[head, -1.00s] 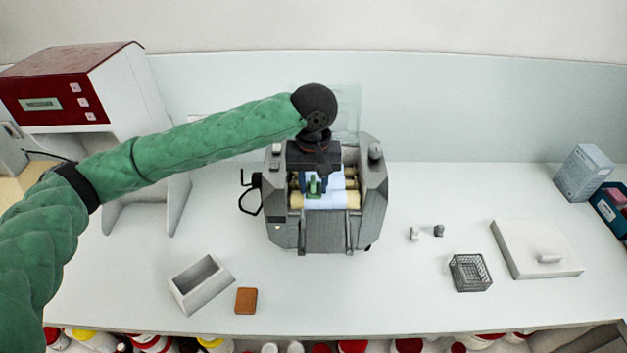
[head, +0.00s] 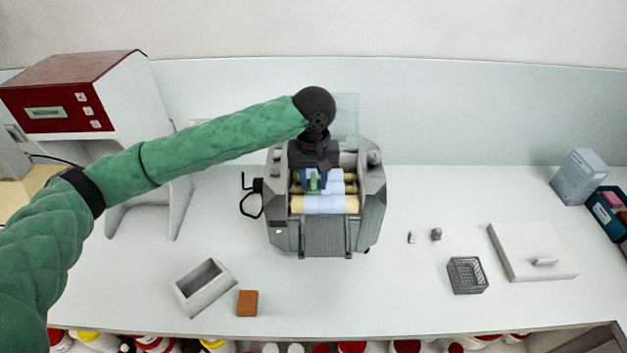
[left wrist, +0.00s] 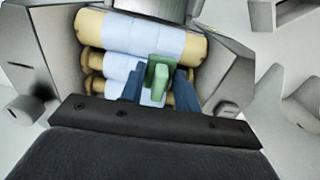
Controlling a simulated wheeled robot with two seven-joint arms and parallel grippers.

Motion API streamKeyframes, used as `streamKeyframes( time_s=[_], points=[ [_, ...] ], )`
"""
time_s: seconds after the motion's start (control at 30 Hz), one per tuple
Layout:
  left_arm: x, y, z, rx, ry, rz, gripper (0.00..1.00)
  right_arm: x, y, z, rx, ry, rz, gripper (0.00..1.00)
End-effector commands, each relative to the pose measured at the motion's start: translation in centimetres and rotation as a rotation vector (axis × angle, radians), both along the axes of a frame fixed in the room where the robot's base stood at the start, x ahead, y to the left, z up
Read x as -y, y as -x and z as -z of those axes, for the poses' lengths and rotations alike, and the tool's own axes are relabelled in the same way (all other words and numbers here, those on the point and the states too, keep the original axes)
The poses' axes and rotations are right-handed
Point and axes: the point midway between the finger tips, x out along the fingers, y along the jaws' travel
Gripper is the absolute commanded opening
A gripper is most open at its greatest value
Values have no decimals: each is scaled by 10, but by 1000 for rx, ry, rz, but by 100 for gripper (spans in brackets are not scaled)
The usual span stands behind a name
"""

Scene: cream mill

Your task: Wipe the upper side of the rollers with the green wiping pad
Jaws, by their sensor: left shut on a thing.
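The mill (head: 372,205) stands on the counter with its rollers (head: 325,204) showing from above. The rollers are cream at the ends with a pale blue-white band across the middle; they also show in the left wrist view (left wrist: 120,35). My left gripper (head: 313,178) is over the rollers, shut on the green wiping pad (head: 313,184). In the left wrist view the pad (left wrist: 157,80) sits upright between the blue fingers (left wrist: 156,88), over the rollers nearer the wrist. Whether it touches them I cannot tell. My right gripper is not in view.
A crank handle (head: 248,196) sticks out on the mill's left. A grey open box (head: 204,288), a brown block (head: 247,303), a wire basket (head: 467,275) and a white slab (head: 530,252) lie on the counter. A red-and-white machine (head: 75,95) stands at left.

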Motion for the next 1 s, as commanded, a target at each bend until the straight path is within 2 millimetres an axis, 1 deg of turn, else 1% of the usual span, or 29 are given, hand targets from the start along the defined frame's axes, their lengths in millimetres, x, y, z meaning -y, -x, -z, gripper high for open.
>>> streamKeyframes(
  time_s=[0.17, 0.43, 0.63, 0.77, 0.87, 1.0],
  points=[
    [0, -6, -1, -1, 0, -1, 14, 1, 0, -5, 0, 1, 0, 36],
    [0, -27, 1, 0, 0, 0, 14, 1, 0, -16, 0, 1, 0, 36],
    [0, -33, 3, 0, -1, -1, 14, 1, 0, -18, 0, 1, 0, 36],
    [0, -40, 2, 0, -1, 0, 14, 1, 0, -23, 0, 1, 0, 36],
    [0, -47, 3, -1, -1, -2, 14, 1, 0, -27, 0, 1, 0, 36],
    [0, -58, 5, -1, -1, -1, 14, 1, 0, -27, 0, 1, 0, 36]
  ],
)
